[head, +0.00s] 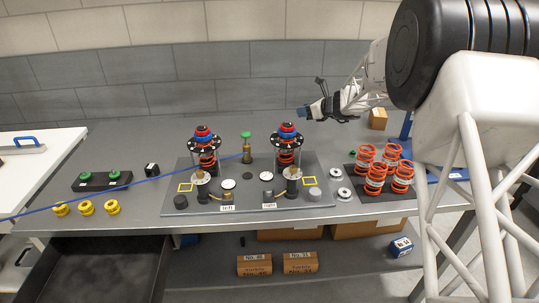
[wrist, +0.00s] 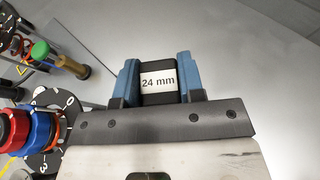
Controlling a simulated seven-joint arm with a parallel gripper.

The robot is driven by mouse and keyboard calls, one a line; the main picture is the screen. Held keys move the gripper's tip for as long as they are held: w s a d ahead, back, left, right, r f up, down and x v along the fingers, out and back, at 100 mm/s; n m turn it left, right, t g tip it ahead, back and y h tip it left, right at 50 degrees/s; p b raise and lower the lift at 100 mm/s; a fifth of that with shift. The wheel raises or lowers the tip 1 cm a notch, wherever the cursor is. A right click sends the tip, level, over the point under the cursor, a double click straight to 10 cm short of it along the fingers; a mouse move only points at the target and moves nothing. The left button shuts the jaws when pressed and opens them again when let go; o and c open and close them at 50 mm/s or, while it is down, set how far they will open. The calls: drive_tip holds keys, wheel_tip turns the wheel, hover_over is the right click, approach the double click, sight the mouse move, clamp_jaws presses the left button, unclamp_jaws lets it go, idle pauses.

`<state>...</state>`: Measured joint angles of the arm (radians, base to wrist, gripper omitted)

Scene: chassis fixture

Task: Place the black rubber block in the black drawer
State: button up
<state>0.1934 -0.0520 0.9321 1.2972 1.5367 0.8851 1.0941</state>
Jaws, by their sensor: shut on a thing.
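My gripper (wrist: 158,80) is shut on a black block (wrist: 158,97) with a white label reading "24 mm", held between its blue fingers. In the head view my gripper (head: 304,113) is above the back of the table, behind the right-hand spring assembly; the block is hard to make out there. The black drawer (head: 95,262) is pulled open below the table's front left, far from my gripper. Its visible floor looks empty. Another small black block (head: 151,170) with a pale mark stands on the table at left.
Two spring assemblies (head: 203,150) (head: 287,150) stand on the grey fixture plate (head: 247,202). A green-topped brass post (head: 246,148) is between them. Orange springs (head: 376,178) are at right. A blue line (head: 120,188) crosses the left side. Yellow parts (head: 85,207) lie near the front left edge.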

drive_tip(key=shift+s+d+f+n+g+y, duration=0.1)
drive_tip(key=shift+d+f+n+g+y, duration=0.1)
drive_tip(key=shift+f+n+g+y, duration=0.7)
drive_tip(key=shift+s+d+f+n+g+y, duration=0.15)
drive_tip(key=shift+f+n+g+y, duration=0.45)
drive_tip(key=shift+f+n+g, duration=0.5)
drive_tip(key=shift+w+r, duration=0.1)
hover_over(304, 148)
drive_tip(key=shift+w+f, duration=0.15)
drive_tip(key=shift+f, duration=3)
drive_tip(key=shift+f, duration=1.9)
drive_tip(key=shift+f, duration=0.15)
